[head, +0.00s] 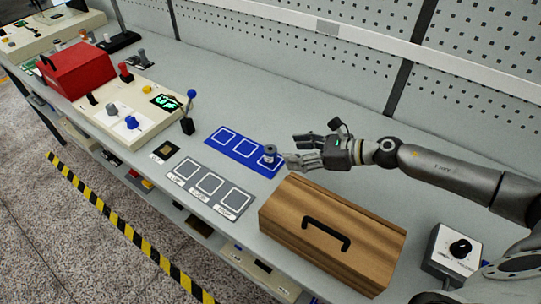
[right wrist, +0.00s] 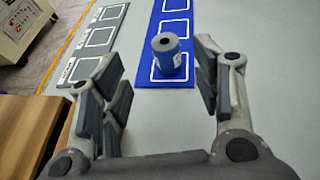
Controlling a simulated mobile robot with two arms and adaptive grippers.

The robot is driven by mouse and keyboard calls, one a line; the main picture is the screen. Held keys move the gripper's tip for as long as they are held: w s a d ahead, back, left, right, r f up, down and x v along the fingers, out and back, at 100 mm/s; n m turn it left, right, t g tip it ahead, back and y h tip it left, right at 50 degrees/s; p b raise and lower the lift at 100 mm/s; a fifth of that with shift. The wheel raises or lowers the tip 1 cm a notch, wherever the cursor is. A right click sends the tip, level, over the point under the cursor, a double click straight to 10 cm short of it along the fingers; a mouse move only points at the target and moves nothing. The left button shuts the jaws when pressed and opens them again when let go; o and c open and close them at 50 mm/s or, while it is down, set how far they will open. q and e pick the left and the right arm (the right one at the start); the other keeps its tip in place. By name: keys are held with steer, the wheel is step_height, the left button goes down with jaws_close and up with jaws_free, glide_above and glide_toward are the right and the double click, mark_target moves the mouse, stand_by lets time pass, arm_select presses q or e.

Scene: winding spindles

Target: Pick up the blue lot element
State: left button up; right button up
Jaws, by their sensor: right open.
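The blue lot element (head: 270,153) is a small upright cylinder with a grey top, standing on the right-hand square of the blue mat (head: 223,146). In the right wrist view its blue body (right wrist: 173,64), with a pale label, stands on the blue mat (right wrist: 187,83). My right gripper (head: 292,149) is open just right of the element in the head view. In the right wrist view the element is straight ahead, a little beyond the open fingers (right wrist: 161,85), with nothing between them. My left gripper is not in view.
A wooden box with a black handle (head: 295,220) stands close in front of my right gripper. A grey mat with squares (head: 192,168) lies beside the blue mat. A control panel (head: 143,98) and red box (head: 76,68) stand left. Bare bench lies behind the blue mat.

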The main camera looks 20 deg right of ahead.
mark_target(273, 150)
steer(key=p+x, duration=0.1)
steer(key=x, duration=0.2)
steer(key=shift+w+a, duration=0.2)
steer(key=shift+w, duration=0.05)
steer(key=shift+w+a+f+p, duration=0.25)
steer(key=shift+w+a+p, duration=0.05)
steer(key=shift+w+a, duration=0.1)
steer(key=p+x, duration=0.1)
steer(key=x, duration=0.2)
steer(key=shift+w+d+f, duration=0.1)
steer(key=shift+w+f, duration=0.05)
steer(key=shift+w+a+f, duration=0.35)
steer(key=shift+a, duration=0.05)
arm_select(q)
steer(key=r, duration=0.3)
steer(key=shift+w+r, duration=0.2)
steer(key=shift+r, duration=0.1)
arm_select(e)
steer(key=c, duration=1.1)
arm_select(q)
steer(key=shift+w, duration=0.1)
arm_select(e)
steer(key=shift+r, duration=0.1)
